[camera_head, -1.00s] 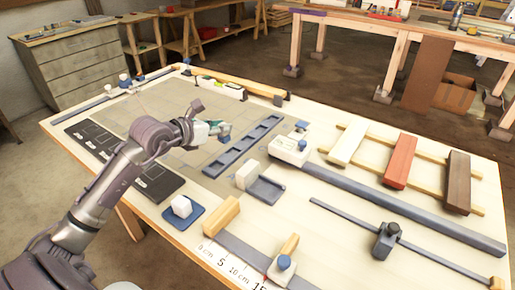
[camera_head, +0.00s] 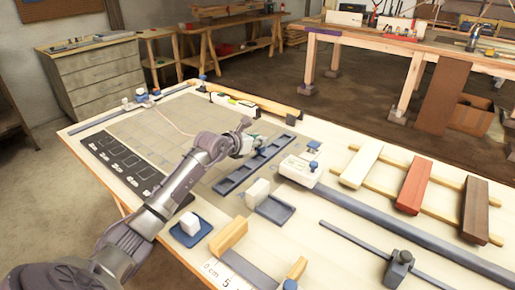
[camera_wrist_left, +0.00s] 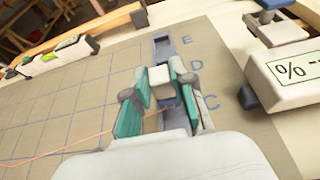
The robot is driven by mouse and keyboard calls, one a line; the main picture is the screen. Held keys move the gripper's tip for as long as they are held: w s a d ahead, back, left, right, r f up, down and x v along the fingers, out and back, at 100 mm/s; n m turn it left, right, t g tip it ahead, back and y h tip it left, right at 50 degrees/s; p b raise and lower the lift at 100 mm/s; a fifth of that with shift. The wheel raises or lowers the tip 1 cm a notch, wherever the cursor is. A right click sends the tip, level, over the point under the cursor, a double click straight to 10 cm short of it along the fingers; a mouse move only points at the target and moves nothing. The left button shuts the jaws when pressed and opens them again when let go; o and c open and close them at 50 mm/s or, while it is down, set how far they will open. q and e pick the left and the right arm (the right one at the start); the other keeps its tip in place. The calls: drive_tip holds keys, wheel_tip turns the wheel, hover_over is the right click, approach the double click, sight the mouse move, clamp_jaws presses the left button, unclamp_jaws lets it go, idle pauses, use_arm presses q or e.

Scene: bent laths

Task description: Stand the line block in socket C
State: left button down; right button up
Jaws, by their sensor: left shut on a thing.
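My left gripper (camera_head: 252,146) is shut on a small cream block, the line block (camera_wrist_left: 160,76), held between green finger pads in the left wrist view. A thin pinkish line (camera_head: 176,126) runs from the back left towards the gripper. The blue socket rail (camera_head: 232,181) lies under and beside the gripper. In the left wrist view the rail (camera_wrist_left: 162,48) has the letters E, D and C along its right side. The block is over the rail, near D and C. The fingers partly hide socket C, and I cannot tell whether the block touches it. My right gripper is not in view.
A white device with a blue knob (camera_head: 300,168) stands right of the rail. A white block (camera_head: 257,193) by a blue-grey tray (camera_head: 275,210) and a white cube (camera_head: 190,222) on a blue pad stand nearer. Coloured boards (camera_head: 415,187) lie at right.

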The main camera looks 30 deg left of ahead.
sight(257, 148)
use_arm(q)
drive_tip(key=shift+f, duration=1.75)
drive_tip(key=c, duration=1)
unclamp_jaws()
drive_tip(key=shift+f, duration=0.1)
drive_tip(key=shift+s+r, duration=0.1)
drive_tip(key=shift+r, duration=0.1)
drive_tip(key=v, duration=1.2)
